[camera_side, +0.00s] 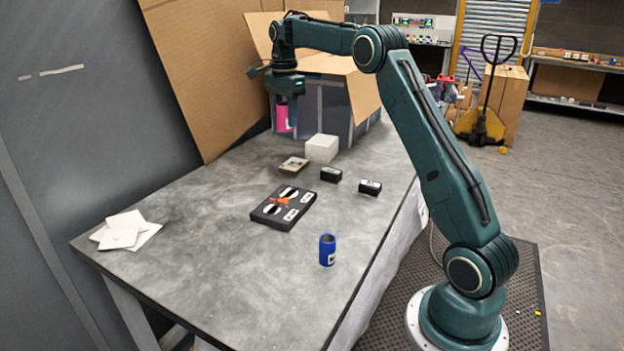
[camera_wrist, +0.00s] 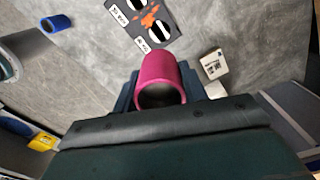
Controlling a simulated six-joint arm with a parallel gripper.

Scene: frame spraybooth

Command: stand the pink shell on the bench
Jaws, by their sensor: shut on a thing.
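The pink shell (camera_side: 282,119) is a short open tube, held upright or nearly so at the far end of the bench (camera_side: 190,225). My gripper (camera_side: 291,118) points down and is shut on it. The wrist view shows the shell (camera_wrist: 160,74) between my fingers (camera_wrist: 162,90), its open end facing the camera. In the side view my gripper partly hides the shell, which shows in front of the grey-sided box. I cannot tell whether its lower end touches the bench.
The open box (camera_side: 333,112) with cardboard flaps stands behind. A white block (camera_side: 322,148), a small tan plate (camera_side: 293,164), two small black boxes (camera_side: 370,187), a black panel (camera_side: 270,216) and a blue tube (camera_side: 327,250) stand on the bench. Papers (camera_side: 124,231) lie front left; the left middle is clear.

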